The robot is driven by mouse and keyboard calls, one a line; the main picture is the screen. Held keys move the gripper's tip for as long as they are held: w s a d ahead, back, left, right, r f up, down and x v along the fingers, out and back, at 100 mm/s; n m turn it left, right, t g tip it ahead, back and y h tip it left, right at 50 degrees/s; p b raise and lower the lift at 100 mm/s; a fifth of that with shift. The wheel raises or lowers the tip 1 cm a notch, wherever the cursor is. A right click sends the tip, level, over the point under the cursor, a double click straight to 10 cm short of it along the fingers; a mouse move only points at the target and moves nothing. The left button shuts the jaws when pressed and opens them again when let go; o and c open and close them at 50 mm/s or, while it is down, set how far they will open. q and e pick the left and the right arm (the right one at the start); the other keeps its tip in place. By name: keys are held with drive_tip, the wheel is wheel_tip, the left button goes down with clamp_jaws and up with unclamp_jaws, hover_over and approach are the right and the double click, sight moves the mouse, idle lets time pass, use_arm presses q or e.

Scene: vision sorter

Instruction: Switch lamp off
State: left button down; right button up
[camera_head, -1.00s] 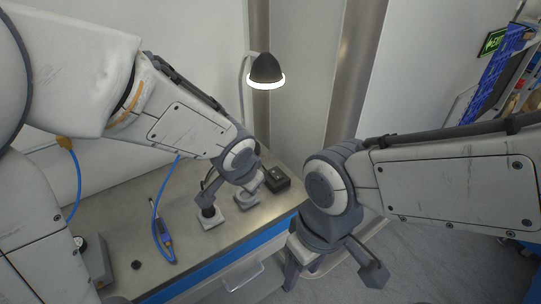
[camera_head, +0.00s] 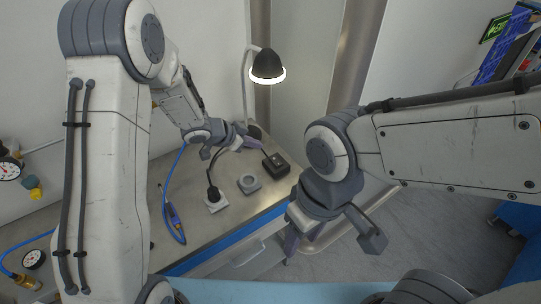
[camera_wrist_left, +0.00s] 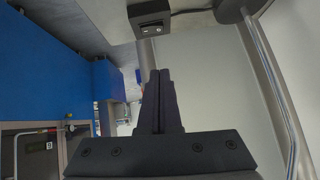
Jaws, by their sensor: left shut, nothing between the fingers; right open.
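The lamp (camera_head: 267,66) has a black shade on a thin curved pole at the back of the bench, and its rim glows white. A small black box (camera_head: 276,163), with what looks like a switch on its top, lies on the bench in front of the lamp's base. In the left wrist view the box (camera_wrist_left: 149,14) is at the top, beyond the fingertips, and the lamp's pole (camera_wrist_left: 272,75) is at the right. My left gripper (camera_head: 261,146) is shut and empty, close to the box and apparently apart from it. My right gripper (camera_head: 331,238) is open and empty, off the bench's front edge.
On the metal bench (camera_head: 222,228) are a round grey part (camera_head: 249,184), a pale block with a black plug and cable (camera_head: 216,202), and a blue-corded tool (camera_head: 175,221). Gauges stand at the far left. A wall is behind the lamp.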

use_arm(q)
drive_tip(key=p, duration=0.1)
hover_over(274, 158)
drive_tip(key=s, duration=0.2)
drive_tip(key=f, duration=0.7)
drive_tip(key=shift+a, duration=0.35)
drive_tip(key=shift+w+a+f+p, duration=0.1)
drive_tip(key=shift+f+p, duration=0.1)
drive_tip(key=shift+f, duration=0.4)
drive_tip(key=shift+a+f+p, duration=0.1)
drive_tip(key=shift+f+p, duration=0.05)
drive_tip(key=shift+f, duration=1.05)
drive_tip(key=shift+w+f+b, duration=0.15)
drive_tip(key=shift+f+b, duration=0.15)
drive_tip(key=shift+f, duration=0.15)
drive_tip(key=shift+a+r, duration=0.1)
drive_tip(key=shift+a, duration=0.05)
